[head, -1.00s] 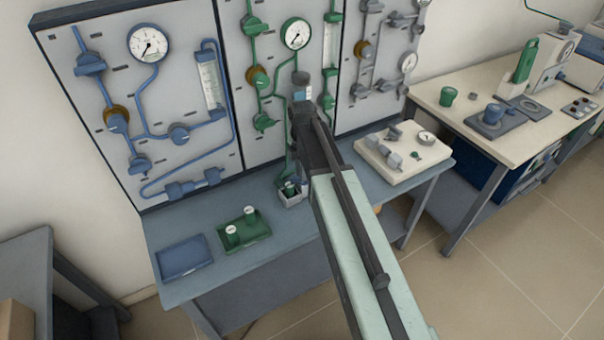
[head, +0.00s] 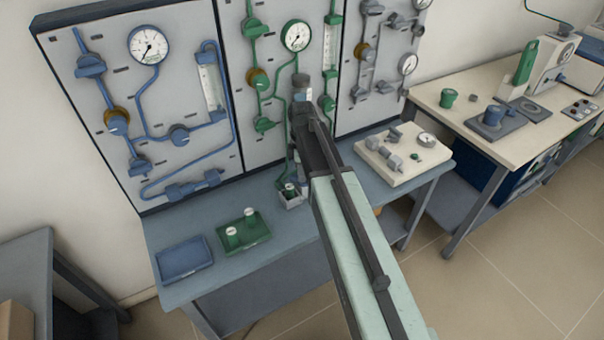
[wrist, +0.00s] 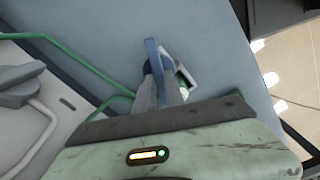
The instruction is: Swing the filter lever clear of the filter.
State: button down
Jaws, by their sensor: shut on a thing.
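In the wrist view, my gripper (wrist: 160,92) is shut on a slim blue bar (wrist: 152,58), which sticks out past the fingertips. The bar may be the filter lever, but its pivot is hidden. A small pale box (wrist: 188,78) shows just beyond the fingers. In the head view, my arm reaches to the lower part of the middle panel with green pipes (head: 285,90) and covers most of the jaws.
A small grey box (head: 292,201) stands on the bench below the panel. A green tray (head: 258,236) and a blue tray (head: 183,262) lie to its left. A cream board with fittings (head: 432,158) lies to the right. Bare bench (head: 225,280) shows in front of the trays.

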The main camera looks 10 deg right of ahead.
jog(key=m, duration=0.6)
jog(key=shift+w+m, duration=0.25)
jog(key=shift+m, duration=0.05)
jog(key=m, duration=0.6)
jog(key=shift+w+d, duration=0.15)
jog(key=shift+d, duration=0.05)
jog(key=c, duration=1.4)
grip_release()
jog(key=shift+c, duration=0.2)
notch_tip(320, 180, up, 8)
jog(key=p, duration=0.7)
jog(key=shift+p, duration=0.4)
jog(key=shift+f, duration=0.1)
